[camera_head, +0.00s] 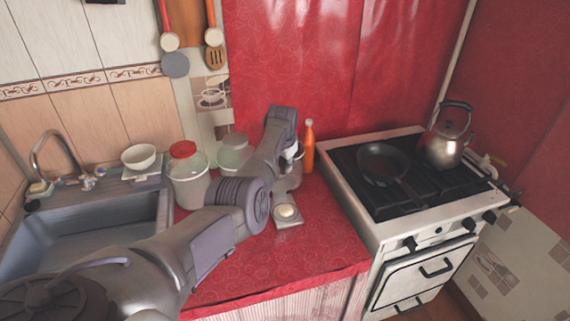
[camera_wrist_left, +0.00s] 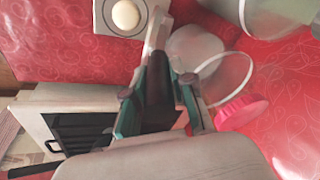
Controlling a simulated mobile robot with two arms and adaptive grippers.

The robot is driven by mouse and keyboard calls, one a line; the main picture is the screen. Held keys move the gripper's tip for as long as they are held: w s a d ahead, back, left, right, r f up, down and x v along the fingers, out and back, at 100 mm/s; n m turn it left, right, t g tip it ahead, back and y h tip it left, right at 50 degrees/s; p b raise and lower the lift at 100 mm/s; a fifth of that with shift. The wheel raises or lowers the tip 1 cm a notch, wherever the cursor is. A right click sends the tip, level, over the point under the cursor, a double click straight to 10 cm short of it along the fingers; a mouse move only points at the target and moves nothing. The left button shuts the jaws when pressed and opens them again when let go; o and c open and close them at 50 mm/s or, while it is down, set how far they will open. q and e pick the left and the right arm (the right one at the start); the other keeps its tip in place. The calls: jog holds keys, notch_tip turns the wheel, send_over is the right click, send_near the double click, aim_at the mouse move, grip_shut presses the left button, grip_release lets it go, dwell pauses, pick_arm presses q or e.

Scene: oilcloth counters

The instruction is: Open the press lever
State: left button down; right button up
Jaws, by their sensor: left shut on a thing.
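My left gripper (camera_wrist_left: 158,72) has its teal-edged fingers either side of a dark bar, which seems to be the press lever (camera_wrist_left: 157,95). It is shut on it. A pale, narrow part shows just beyond the fingertips. In the head view my left arm comes in from the left, and its wrist hides most of the gripper (camera_head: 292,152) and the press. A greyish metal body, likely the press (camera_head: 295,177), shows partly behind the wrist. How far the lever is raised cannot be told. My right gripper is not in view.
A small square plate with a round pale piece (camera_head: 289,212) lies on the red counter (camera_head: 310,245). A red-lidded jar (camera_head: 187,172), a second jar (camera_head: 234,154) and an orange bottle (camera_head: 308,148) stand near. The stove (camera_head: 345,190) is right; the sink (camera_head: 85,235) left.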

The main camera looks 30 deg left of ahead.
pick_arm(q)
jog(key=c, duration=1.1)
grip_release()
jog(key=shift+s, duration=0.1)
jog(key=shift+o, duration=0.7)
jog(key=shift+a, duration=0.1)
jog(key=v, duration=1.2)
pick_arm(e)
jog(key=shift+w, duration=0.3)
